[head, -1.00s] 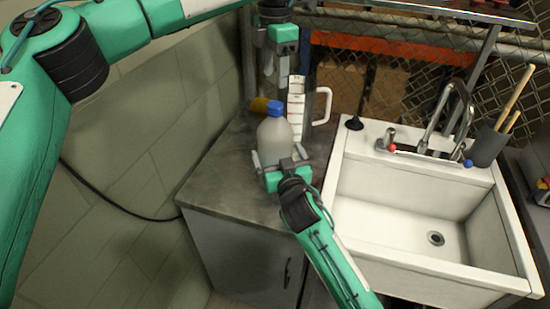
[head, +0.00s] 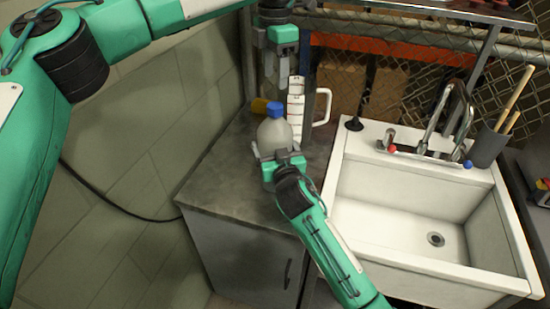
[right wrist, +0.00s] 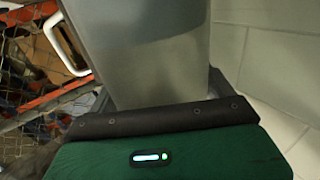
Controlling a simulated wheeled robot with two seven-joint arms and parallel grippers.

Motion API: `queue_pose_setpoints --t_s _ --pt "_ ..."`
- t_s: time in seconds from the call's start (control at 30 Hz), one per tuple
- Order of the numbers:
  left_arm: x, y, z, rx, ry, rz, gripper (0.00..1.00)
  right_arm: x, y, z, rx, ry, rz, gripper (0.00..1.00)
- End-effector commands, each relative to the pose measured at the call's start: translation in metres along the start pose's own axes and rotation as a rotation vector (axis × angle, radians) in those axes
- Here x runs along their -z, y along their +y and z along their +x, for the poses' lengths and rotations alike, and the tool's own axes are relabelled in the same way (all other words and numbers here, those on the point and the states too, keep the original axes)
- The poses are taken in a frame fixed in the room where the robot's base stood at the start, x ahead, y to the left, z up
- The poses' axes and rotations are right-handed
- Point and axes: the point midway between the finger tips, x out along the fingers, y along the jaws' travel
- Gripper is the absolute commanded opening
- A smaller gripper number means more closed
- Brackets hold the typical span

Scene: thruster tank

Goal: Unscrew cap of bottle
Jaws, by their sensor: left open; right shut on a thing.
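The bottle (head: 274,132) is pale and translucent with a blue cap (head: 275,109). It stands upright on the grey counter (head: 225,190), and the cap is on its top. My right gripper (head: 276,152) is shut around the lower body of the bottle from the front. In the right wrist view the bottle's greyish body (right wrist: 150,50) fills the space between the fingers. My left gripper (head: 276,72) hangs above and behind the cap, pointing down, open and empty, apart from the bottle.
A white measuring jug with a handle (head: 322,107) stands just behind and right of the bottle. A yellow-orange item (head: 259,105) lies behind it. A white sink (head: 400,220) with a tap adjoins the counter at right. The counter's front left is clear.

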Motion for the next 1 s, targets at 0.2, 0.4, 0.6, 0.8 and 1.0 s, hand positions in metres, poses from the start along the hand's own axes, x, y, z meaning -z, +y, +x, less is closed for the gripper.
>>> queue_pose_setpoints --t_s 0.2,0.4,0.6,0.8,1.0 --pt "0.0000 0.0000 -0.0001 0.000 0.000 0.078 0.52 -0.0002 0.0000 -0.0001 0.000 0.000 0.000 0.20" --pt "-0.0001 -0.0002 -0.0003 0.000 0.000 0.340 0.52 -0.0002 0.0000 -0.0002 0.000 -0.001 0.000 0.20" --pt "-0.0002 -0.0003 -0.0004 0.000 0.000 0.656 0.52 -0.0003 0.0000 -0.0002 0.000 -0.001 0.000 0.20" --pt "-0.0001 -0.0001 -0.0001 0.000 0.001 0.970 0.52 -0.0003 0.0000 -0.0002 0.000 -0.001 0.000 0.20" --pt "-0.0001 -0.0001 0.0000 0.000 0.001 1.285 0.52 -0.0004 0.0000 -0.0002 0.000 -0.001 0.000 0.20"
